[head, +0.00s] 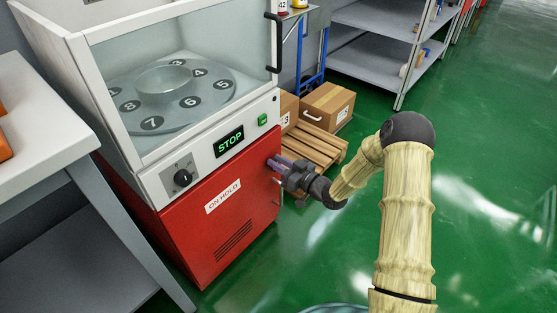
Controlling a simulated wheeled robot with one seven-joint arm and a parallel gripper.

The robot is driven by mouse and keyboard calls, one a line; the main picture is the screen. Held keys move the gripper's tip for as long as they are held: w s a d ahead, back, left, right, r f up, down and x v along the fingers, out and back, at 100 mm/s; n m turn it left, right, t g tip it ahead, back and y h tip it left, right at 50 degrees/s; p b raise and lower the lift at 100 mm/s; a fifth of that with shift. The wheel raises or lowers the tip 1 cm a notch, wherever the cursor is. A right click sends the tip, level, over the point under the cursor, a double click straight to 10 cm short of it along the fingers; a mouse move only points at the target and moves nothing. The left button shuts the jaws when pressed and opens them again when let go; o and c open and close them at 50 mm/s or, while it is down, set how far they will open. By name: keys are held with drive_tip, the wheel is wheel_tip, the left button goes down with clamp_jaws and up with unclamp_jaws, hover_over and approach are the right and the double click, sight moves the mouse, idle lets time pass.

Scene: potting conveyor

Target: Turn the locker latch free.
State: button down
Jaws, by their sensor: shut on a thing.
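The locker is the red cabinet (212,232) under the glass-walled machine, with its door facing me and a white "ON HOLD" label (223,196) on it. The door looks closed. My gripper (277,163) is at the upper right edge of this red door, coming in from the right. Its fingers are shut on the locker latch, which is small and mostly hidden behind them, so I cannot tell its angle.
Above the locker, a panel has a green "STOP" display (229,141), a black knob (182,177) and a green button (262,120). Cardboard boxes (327,104) and a wooden pallet (318,147) stand behind my gripper. The green floor (480,190) at right is clear.

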drive_tip(key=m+p, duration=0.4)
drive_tip(key=m, duration=0.1)
drive_tip(key=shift+w+d+p, duration=0.3)
drive_tip(key=shift+d, duration=0.05)
drive_tip(key=m, duration=0.1)
drive_tip(key=m+p, duration=0.1)
drive_tip(key=m, duration=0.1)
drive_tip(key=shift+f, duration=0.35)
drive_tip(key=m, duration=0.1)
drive_tip(key=m+p, duration=0.1)
drive_tip(key=m, duration=0.1)
drive_tip(key=shift+a+f, duration=0.1)
drive_tip(key=shift+f, duration=0.3)
drive_tip(key=m, duration=0.2)
drive_tip(key=m+p, duration=0.1)
drive_tip(key=m, duration=0.2)
drive_tip(key=shift+f, duration=0.4)
drive_tip(key=c, duration=1.4)
unclamp_jaws()
drive_tip(key=shift+a, duration=0.1)
drive_tip(key=shift+c, duration=0.2)
drive_tip(key=shift+w+d+r, duration=0.15)
drive_tip(key=shift+w+d, duration=0.05)
drive_tip(key=shift+d, duration=0.1)
